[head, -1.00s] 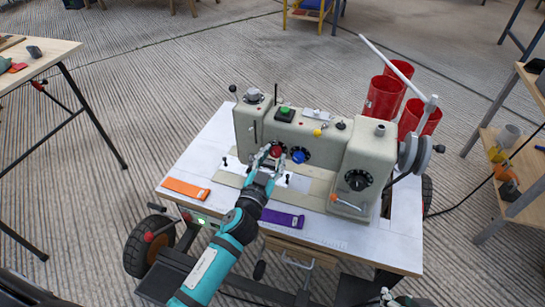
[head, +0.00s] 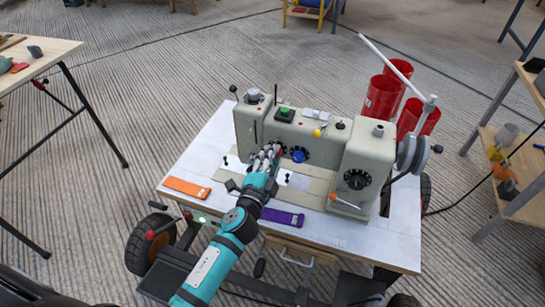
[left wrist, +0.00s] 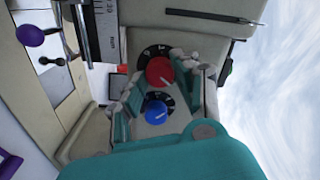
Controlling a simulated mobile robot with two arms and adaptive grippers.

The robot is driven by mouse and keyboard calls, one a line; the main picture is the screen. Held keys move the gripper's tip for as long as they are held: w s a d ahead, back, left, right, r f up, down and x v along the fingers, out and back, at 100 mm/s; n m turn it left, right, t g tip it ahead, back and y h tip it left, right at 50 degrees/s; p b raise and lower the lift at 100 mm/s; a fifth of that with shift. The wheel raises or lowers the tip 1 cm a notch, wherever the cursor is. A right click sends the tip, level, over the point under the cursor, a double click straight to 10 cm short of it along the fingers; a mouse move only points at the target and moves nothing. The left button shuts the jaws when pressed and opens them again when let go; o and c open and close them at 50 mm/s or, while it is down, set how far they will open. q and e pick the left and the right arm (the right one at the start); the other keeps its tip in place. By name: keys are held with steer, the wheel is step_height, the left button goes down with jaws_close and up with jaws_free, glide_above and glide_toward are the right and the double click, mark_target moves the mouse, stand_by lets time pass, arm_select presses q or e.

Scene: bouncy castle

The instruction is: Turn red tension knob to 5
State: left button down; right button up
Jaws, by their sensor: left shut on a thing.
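The red tension knob (left wrist: 160,71) sits on a black dial with white marks, on the front of the cream sewing machine (head: 320,130). My left gripper (head: 270,150) reaches the machine's front and is shut on the red knob, with a finger on either side of it in the left wrist view. The knob's white pointer line slants toward the lower right in that view. The dial's numbers are too small to read. In the head view the fingers mostly hide the knob. My right gripper is not in view.
The blue knob (left wrist: 156,111) is close beside the red one. An orange strip (head: 187,188) and a purple strip (head: 282,218) lie on the white machine table (head: 330,233). A workbench (head: 40,58) is at the left.

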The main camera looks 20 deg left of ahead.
arm_select(q)
steer(key=m+p, duration=0.1)
steer(key=m, duration=0.9)
steer(key=shift+f, duration=0.1)
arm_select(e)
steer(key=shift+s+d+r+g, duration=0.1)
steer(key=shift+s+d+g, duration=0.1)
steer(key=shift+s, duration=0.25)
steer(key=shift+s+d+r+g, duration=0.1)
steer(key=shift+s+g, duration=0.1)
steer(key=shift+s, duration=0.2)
arm_select(q)
steer(key=c, duration=1)
jaws_free()
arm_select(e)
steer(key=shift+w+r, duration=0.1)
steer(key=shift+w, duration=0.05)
arm_select(q)
steer(key=s, duration=1.2)
steer(key=shift+a, duration=0.2)
